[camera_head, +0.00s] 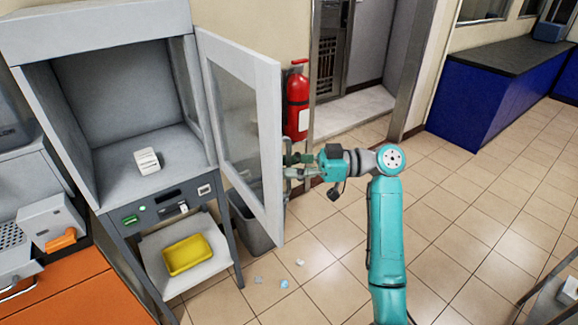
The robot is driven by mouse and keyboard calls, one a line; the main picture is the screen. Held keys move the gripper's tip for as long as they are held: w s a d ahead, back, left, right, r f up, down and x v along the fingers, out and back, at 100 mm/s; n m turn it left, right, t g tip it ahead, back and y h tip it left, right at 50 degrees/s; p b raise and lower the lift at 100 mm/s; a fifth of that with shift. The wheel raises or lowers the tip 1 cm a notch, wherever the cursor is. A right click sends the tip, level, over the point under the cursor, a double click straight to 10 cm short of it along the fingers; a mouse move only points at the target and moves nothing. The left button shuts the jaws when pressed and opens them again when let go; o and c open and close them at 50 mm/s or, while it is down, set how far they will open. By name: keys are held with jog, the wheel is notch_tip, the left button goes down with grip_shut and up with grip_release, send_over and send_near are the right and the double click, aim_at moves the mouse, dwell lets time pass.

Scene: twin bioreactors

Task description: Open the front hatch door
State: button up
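The front hatch door (240,120) is a pale framed panel with a glass pane. It stands swung well out on the right side of a grey cabinet (107,30), so the cabinet's front is open. A handle (287,183) shows at the door's outer edge. My gripper (296,166) is at this handle, reaching in from the right. Its fingertips are small and partly overlap the handle, so I cannot tell whether they grip it or only surround it.
A white box (147,160) sits inside the cabinet. A yellow tray (187,255) lies on the shelf below. A grey bin (252,228) stands behind the door, and a red extinguisher (297,103) hangs on the wall. Small scraps (284,284) lie on the floor.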

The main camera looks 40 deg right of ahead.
jog(key=v, duration=1.2)
jog(key=shift+f, duration=0.1)
dwell(0.4)
